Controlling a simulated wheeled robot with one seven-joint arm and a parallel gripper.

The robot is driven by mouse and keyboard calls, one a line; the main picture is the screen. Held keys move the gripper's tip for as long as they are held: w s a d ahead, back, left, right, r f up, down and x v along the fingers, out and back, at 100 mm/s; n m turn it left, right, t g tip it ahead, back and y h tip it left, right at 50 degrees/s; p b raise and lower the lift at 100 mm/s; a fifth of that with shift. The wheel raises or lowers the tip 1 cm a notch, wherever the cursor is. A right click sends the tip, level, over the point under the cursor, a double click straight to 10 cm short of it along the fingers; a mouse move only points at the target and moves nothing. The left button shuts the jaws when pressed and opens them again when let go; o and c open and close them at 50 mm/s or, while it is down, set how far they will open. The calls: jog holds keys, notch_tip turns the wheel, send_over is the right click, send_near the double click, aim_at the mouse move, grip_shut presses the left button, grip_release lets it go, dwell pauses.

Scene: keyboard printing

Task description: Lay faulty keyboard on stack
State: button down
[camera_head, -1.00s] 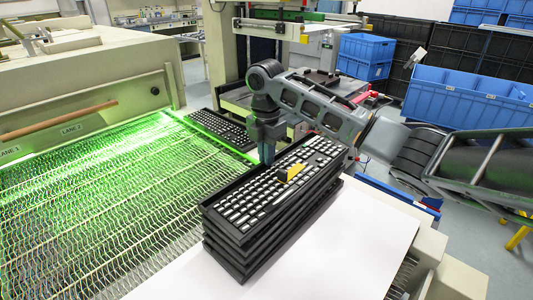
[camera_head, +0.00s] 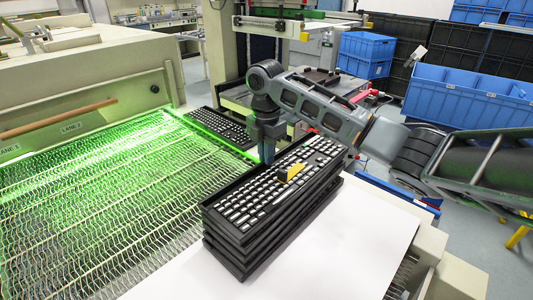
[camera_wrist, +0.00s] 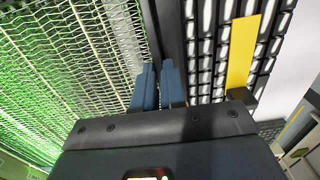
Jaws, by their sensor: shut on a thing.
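The faulty keyboard (camera_head: 260,205) is black with pale keys and carries a yellow strip (camera_head: 291,171). It lies on top of a stack of black keyboards (camera_head: 225,250), roughly in line with them; whether it fully rests there cannot be told. My gripper (camera_head: 267,158) points down at the keyboard's far-left long edge and is shut on that edge. In the wrist view, the blue fingers (camera_wrist: 158,88) are at the keyboard's dark rim, with the keys and yellow strip (camera_wrist: 242,52) to their right. The fingertips' contact is partly hidden.
The stack stands on a white surface (camera_head: 360,245) with free room to its right. A green-lit mesh conveyor (camera_head: 90,215) lies to the left. Another keyboard (camera_head: 220,127) lies at the conveyor's far edge. Blue crates (camera_head: 470,95) stand at the back right.

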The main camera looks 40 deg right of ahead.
jog(key=c, duration=1.1)
grip_release()
jog(key=shift+r+p, duration=2.9)
jog(key=shift+r, duration=0.6)
